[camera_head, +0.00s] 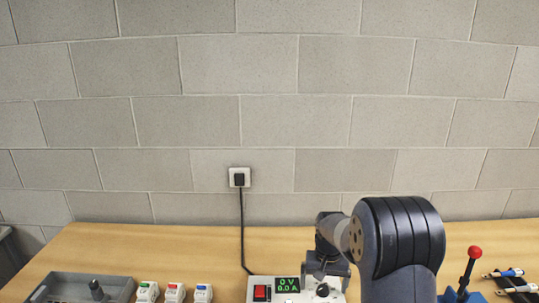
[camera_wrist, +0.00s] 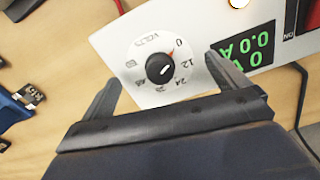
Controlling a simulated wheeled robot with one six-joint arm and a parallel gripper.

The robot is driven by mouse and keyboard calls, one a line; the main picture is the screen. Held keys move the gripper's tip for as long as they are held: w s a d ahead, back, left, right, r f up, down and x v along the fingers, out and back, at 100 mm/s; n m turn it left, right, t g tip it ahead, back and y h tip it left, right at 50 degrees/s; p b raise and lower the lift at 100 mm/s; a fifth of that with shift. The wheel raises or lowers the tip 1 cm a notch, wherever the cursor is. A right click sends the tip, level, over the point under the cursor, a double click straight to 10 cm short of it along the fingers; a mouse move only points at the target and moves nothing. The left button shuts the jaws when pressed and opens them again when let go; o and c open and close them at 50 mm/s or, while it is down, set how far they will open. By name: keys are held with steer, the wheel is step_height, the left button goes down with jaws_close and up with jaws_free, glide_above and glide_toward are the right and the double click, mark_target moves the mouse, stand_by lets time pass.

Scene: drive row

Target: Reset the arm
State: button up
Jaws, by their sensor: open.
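My arm stands at the right of the head view, bent over a wooden table (camera_head: 150,245). My gripper (camera_wrist: 165,85) shows in the wrist view with its two fingers apart and nothing between them in its hold. It hangs over a white power supply, whose panel (camera_wrist: 110,45) has a round black knob (camera_wrist: 160,68) on a voltage dial. The knob appears between the fingertips in the picture; I cannot tell how far below them it is. The pointer is near the 0 mark. In the head view the power supply (camera_head: 256,281) is partly hidden by my arm, and its display reads 0 V and 0.0 A.
A black cord (camera_head: 242,225) runs to a wall socket (camera_head: 239,171).

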steer(key=m, duration=0.8)
steer(key=shift+m, duration=0.3)
step_height(320, 180, up, 3)
steer(key=shift+f+p, duration=0.1)
steer(key=shift+p, duration=0.95)
steer(key=shift+f+n, duration=0.2)
steer(key=shift+n, duration=1.8)
steer(key=shift+b, duration=0.3)
